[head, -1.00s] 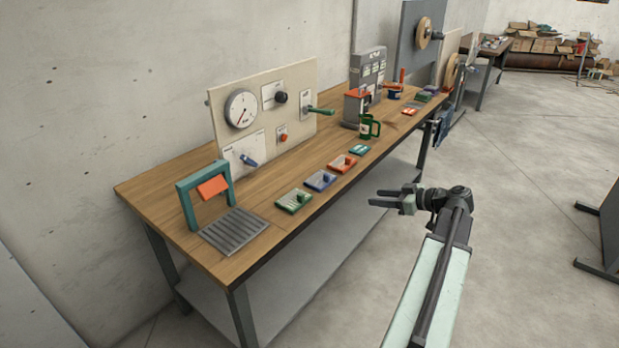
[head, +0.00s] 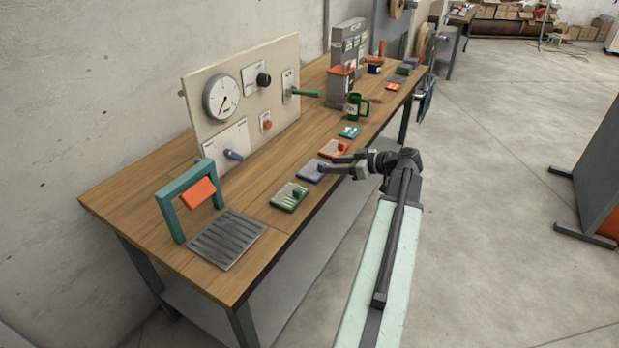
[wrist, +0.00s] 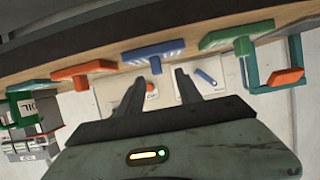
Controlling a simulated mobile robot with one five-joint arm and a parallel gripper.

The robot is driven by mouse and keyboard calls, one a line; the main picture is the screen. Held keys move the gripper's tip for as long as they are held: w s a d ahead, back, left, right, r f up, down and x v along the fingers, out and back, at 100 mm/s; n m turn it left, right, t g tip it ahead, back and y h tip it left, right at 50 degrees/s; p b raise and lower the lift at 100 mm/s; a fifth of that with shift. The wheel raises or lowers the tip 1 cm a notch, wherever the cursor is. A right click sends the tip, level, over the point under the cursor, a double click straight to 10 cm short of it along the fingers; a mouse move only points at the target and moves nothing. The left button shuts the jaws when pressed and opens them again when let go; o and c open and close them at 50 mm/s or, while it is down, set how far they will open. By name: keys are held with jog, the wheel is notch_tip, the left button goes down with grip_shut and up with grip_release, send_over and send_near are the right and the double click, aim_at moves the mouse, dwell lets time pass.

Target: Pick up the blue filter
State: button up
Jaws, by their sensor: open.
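The blue filter (head: 311,172) is a flat block with a blue frame and a raised blue grip, lying near the front edge of the workbench between a green and an orange one. It also shows in the wrist view (wrist: 153,51), ahead of my fingertips and roughly centred between them. My gripper (head: 330,166) is open and empty beside the bench's front edge, its fingers pointing towards the blue filter. In the wrist view my two fingers (wrist: 160,77) stand apart. In the head view the fingertips overlap the filter's right side; I cannot tell whether they touch.
The green filter (head: 290,197) and orange filter (head: 333,149) lie close on either side. A gauge panel (head: 243,92) rises behind. A teal frame (head: 168,215) and grey grate (head: 228,239) are nearer.

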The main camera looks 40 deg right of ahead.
jog(key=b+x, duration=0.2)
jog(key=x, duration=0.2)
jog(key=shift+w+f, duration=0.25)
jog(key=shift+r, duration=0.1)
grip_shut()
jog(key=shift+r+p, duration=0.6)
jog(key=shift+p, duration=0.05)
notch_tip(320, 180, up, 3)
jog(key=p, duration=0.3)
jog(key=shift+r, duration=0.15)
jog(key=s+d, duration=0.4)
jog(key=s, duration=1.1)
jog(key=shift+s+r+p, duration=0.25)
jog(key=shift+s+p, duration=0.05)
jog(key=shift+p, duration=0.1)
